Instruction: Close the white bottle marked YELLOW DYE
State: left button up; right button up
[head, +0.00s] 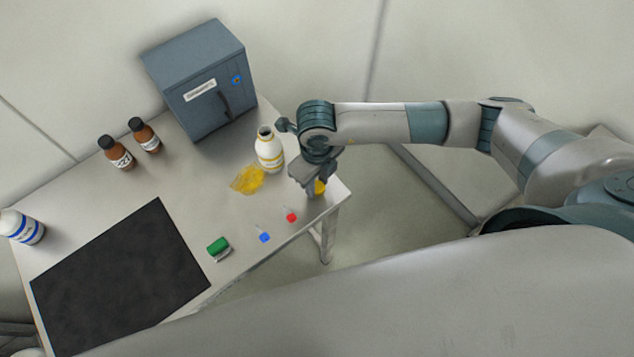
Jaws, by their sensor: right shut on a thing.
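The white bottle (269,152) with yellow bands stands upright on the table near its right end. Its dark mouth is open with no cap on it. The label text is too small to read. My right gripper (318,184) is just right of the bottle, apart from it, near the table's right edge. It points down and is shut on a small yellow thing (320,187), which looks like a cap and is partly hidden by the jaws. My left gripper is not in view.
A yellow spill (247,180) lies beside the bottle. A grey-blue cabinet (200,85) stands behind. Small red (291,216), blue (264,237) and green (218,247) items lie along the front edge. Brown bottles (117,153), a black mat (120,275) and a blue-banded white bottle (22,227) are left.

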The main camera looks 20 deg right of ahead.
jog(key=shift+r, duration=0.3)
notch_tip(320, 180, up, 2)
jog(key=shift+r+b, duration=0.1)
jog(key=shift+b, duration=0.8)
jog(key=s+d+r, duration=0.2)
jog(key=s+r, duration=0.5)
jog(key=s, duration=0.4)
jog(key=shift+s+d+r, duration=0.2)
jog(key=shift+d+r, duration=0.05)
jog(key=shift+r, duration=0.05)
